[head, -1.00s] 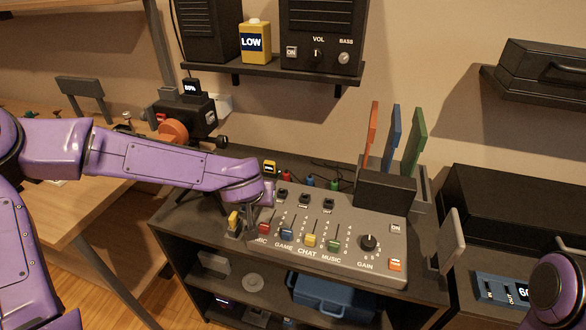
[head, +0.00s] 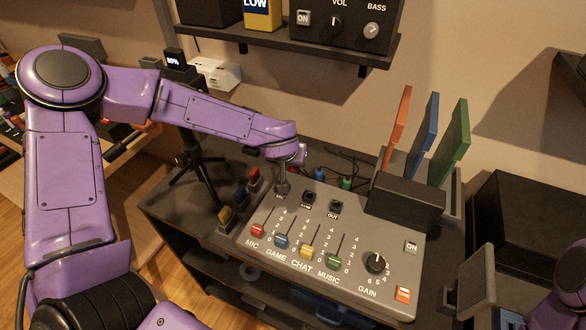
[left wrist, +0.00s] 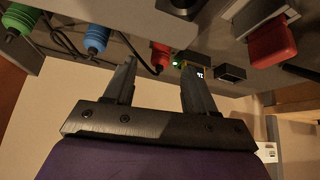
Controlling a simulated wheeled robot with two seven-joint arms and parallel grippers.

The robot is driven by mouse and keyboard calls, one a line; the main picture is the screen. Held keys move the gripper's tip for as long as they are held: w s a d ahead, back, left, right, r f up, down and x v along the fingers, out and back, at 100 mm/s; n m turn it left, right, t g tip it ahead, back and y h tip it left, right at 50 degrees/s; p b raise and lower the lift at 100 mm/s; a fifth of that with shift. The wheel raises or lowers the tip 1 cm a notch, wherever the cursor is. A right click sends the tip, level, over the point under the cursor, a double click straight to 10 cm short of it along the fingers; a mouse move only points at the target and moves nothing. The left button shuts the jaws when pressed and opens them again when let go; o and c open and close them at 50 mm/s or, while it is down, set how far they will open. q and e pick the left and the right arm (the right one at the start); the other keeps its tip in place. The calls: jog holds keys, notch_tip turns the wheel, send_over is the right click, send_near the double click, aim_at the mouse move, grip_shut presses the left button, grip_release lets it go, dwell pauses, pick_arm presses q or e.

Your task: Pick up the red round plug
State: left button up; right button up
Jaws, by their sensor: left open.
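The red round plug (left wrist: 160,55) shows in the left wrist view with a dark cable, beside the blue plug (left wrist: 96,40) and green plug (left wrist: 71,13). In that view it lies between the tips of my open left gripper (left wrist: 158,68), and no contact can be made out. In the head view my left gripper (head: 287,170) is at the back edge of the mixer, and its hand hides the red plug. The blue plug (head: 319,174) and green plug (head: 347,183) stand just to its right. Only part of my right arm shows at the lower right.
The grey mixer (head: 395,295) with sliders and a knob fills the desk's front. A dark stand (head: 410,200) holding orange, blue and green panels is behind it at right. Red, blue and yellow blocks (head: 240,194) stand left.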

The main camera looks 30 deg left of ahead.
aim_at(293, 167)
pick_arm(q)
jog(key=x, duration=0.4)
jog(key=shift+w+a+f, duration=0.15)
jog(key=shift+w+f, duration=0.05)
jog(key=shift+w, duration=0.15)
grip_shut()
jog(key=shift+r, duration=0.15)
